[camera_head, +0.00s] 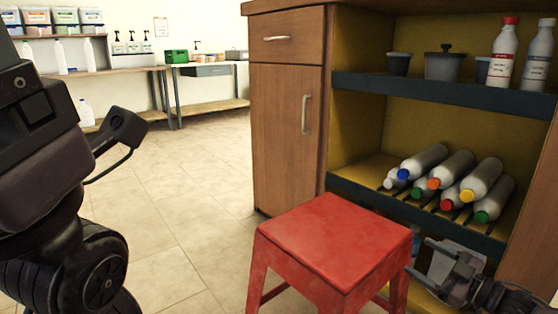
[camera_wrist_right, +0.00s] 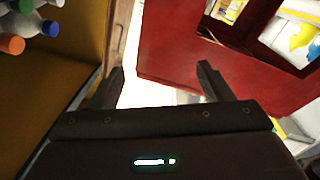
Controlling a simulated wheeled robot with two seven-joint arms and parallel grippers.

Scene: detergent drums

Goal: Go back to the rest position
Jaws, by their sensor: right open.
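My right gripper (camera_head: 422,262) is at the lower right of the head view, beside the red stool (camera_head: 335,238) and in front of the cabinet's lower part. In the right wrist view its two fingers (camera_wrist_right: 160,70) stand apart with nothing between them. The red stool (camera_wrist_right: 180,55) fills the upper right there, close beyond the fingers. My left arm fills the left edge of the head view; its fingers cannot be seen.
The wooden cabinet (camera_head: 287,118) has a shelf of lying bottles (camera_head: 450,170) with coloured caps, close above my right gripper. White bottles (camera_head: 502,55) and grey pots (camera_head: 444,66) stand on its upper shelf. Tiled floor (camera_head: 185,200) is clear left of the stool.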

